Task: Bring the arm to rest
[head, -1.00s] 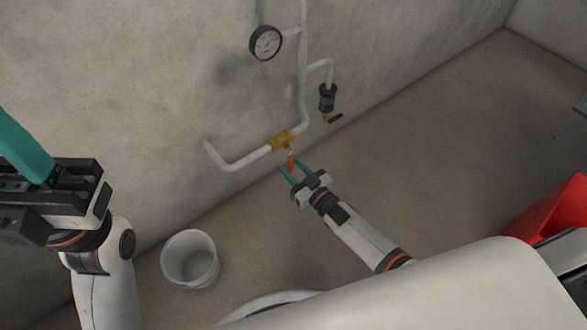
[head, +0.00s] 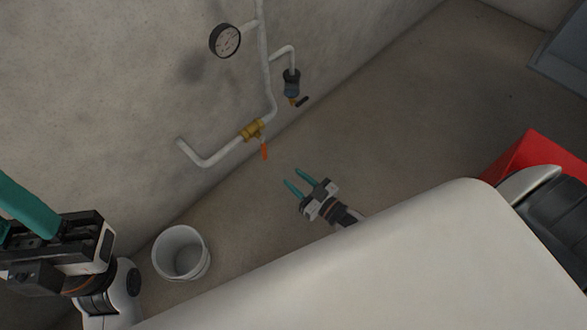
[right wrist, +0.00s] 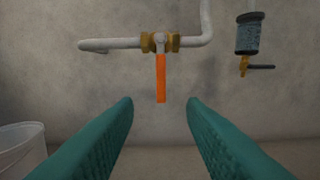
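My right gripper (head: 299,182) is open and empty, with its two teal fingers apart, a little out from the wall in the head view. In the right wrist view its fingers (right wrist: 160,108) stand apart, with the orange valve handle (right wrist: 161,78) beyond and between them, not touched. The handle (head: 264,152) hangs down from the brass valve (head: 252,130) on the white pipe. My left gripper (head: 30,215) is at the left edge of the head view, partly cut off; its finger opening cannot be made out.
A white bucket (head: 181,254) stands on the floor near the wall. A gauge (head: 225,40) and a dark filter with a small tap (head: 291,84) are on the pipework. A red object (head: 535,165) is at the right.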

